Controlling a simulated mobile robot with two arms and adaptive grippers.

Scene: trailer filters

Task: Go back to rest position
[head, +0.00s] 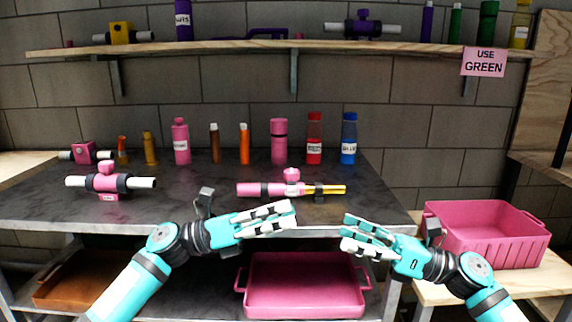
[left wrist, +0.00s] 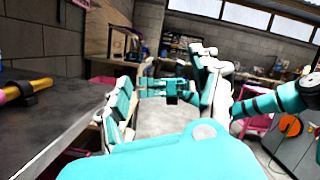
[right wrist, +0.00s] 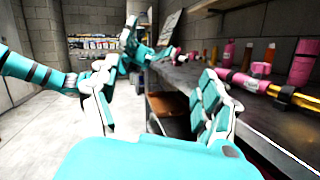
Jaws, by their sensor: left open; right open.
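My left gripper (head: 279,217) is open and empty in front of the dark workbench's (head: 225,212) front edge, below a pink filter assembly with yellow rods (head: 262,189). My right gripper (head: 350,235) is open and empty, right of the left one. Their fingers point toward each other with a gap between. In the left wrist view my left fingers (left wrist: 165,100) are spread with nothing between them. In the right wrist view my right fingers (right wrist: 160,105) are also spread and empty.
Bottles, including a red one (head: 314,140) and a blue one (head: 349,140), line the bench's back. Another pink filter (head: 107,182) lies at left. A pink crate (head: 485,240) stands at right. A pink tray (head: 305,288) sits below the bench. A shelf (head: 270,48) hangs above.

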